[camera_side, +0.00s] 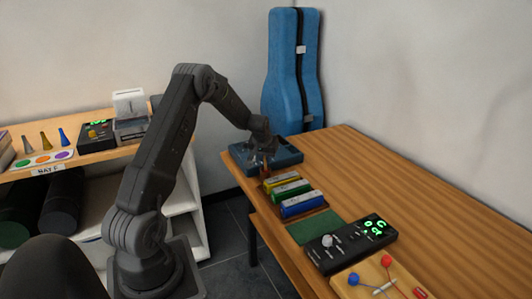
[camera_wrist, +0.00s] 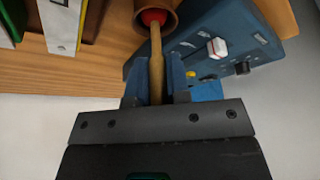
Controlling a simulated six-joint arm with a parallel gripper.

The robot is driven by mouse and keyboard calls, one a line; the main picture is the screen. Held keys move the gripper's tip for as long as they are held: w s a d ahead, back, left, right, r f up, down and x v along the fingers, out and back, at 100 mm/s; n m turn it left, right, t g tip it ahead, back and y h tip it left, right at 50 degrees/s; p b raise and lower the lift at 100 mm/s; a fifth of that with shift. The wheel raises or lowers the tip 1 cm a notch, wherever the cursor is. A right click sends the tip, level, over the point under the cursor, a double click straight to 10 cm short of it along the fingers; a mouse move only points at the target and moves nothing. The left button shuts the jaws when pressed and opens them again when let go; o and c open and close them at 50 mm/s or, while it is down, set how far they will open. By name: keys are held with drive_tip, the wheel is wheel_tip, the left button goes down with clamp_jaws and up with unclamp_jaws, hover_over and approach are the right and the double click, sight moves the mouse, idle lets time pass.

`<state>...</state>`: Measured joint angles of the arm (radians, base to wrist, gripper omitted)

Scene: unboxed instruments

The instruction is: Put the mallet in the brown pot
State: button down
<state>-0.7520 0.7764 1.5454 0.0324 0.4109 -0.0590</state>
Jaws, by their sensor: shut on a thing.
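My gripper (camera_wrist: 156,82) is shut on the wooden handle of a mallet (camera_wrist: 156,50). The mallet's red head (camera_wrist: 154,17) points away from the jaws, toward the top of the wrist view. A brown pot (camera_wrist: 139,25) shows at the top edge there, and the red head lies within the outline of its mouth. I cannot tell how deep the head is, or whether it touches the pot. In the side view my gripper (camera_side: 262,148) is low over the far left end of the wooden table, and the mallet is too small to make out clearly.
A blue device (camera_side: 284,155) with knobs stands right by the pot. Yellow, green and blue blocks (camera_side: 303,204) lie nearer, then a green mat (camera_side: 315,227), a black device (camera_side: 350,245) and a board (camera_side: 350,288) with red- and blue-ended sticks. The table's right side is clear.

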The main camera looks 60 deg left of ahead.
drive_tip(key=shift+f, duration=0.6)
idle(0.4)
drive_tip(key=c, duration=1)
unclamp_jaws()
drive_tip(key=shift+r, duration=0.1)
drive_tip(key=v, duration=1.3)
drive_tip(key=s+d+r+m+t, duration=0.1)
drive_tip(key=d+r, duration=0.3)
drive_tip(key=d, duration=0.2)
drive_tip(key=d+r+m, duration=0.1)
drive_tip(key=d+r, duration=0.3)
drive_tip(key=d, duration=0.3)
drive_tip(key=s+d+r+m+h, duration=0.1)
drive_tip(key=s+d+m, duration=0.2)
drive_tip(key=s+d, duration=0.6)
drive_tip(key=s+d+r+m+t+h, duration=0.1)
drive_tip(key=s+d+m, duration=0.3)
drive_tip(key=s+d, duration=0.6)
drive_tip(key=d+r+h, duration=0.1)
drive_tip(key=d, duration=0.3)
drive_tip(key=shift+s+d, duration=0.3)
